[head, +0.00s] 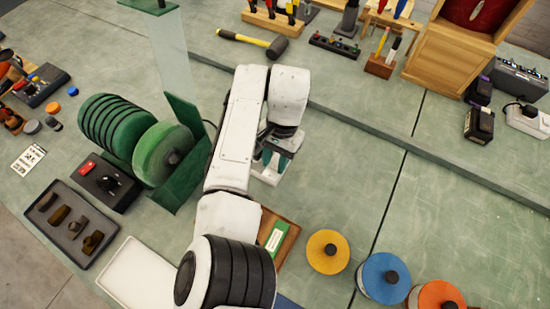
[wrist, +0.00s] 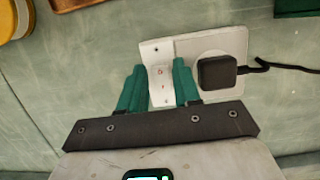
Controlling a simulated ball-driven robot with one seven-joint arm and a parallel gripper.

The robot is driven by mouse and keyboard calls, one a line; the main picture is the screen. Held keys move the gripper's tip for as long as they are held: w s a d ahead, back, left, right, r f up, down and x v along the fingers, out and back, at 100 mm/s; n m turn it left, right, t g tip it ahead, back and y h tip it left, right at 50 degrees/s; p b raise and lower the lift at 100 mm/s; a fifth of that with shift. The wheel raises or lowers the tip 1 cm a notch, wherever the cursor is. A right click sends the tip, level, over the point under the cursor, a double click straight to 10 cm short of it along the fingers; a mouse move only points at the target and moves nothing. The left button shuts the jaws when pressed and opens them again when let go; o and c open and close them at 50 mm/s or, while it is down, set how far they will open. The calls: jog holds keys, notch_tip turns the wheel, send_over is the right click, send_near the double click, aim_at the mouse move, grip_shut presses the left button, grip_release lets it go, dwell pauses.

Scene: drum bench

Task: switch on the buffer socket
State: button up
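A white socket plate (wrist: 212,52) lies on the green bench top in the wrist view. A black plug (wrist: 217,72) with a black cable sits in its right part. A narrower white switch part (wrist: 160,72) with small red marks is on its left. My gripper (wrist: 160,82) is open, its two teal fingers on either side of the switch part with a gap between them. I cannot tell whether they touch it. In the head view my gripper (head: 275,156) is over the white plate (head: 268,173), which my arm partly hides.
Green buffer wheels (head: 163,153) and a control box with a red switch (head: 104,182) stand left of my arm. A wooden tray (head: 284,240) and yellow, blue and orange discs (head: 327,252) lie at the front. A hammer (head: 253,42) lies behind. The bench right of my gripper is clear.

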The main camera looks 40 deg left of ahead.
jog(key=shift+o, duration=1.1)
jog(key=shift+r, duration=0.1)
jog(key=v, duration=1)
jog(key=shift+r, duration=0.3)
jog(key=shift+a, duration=0.1)
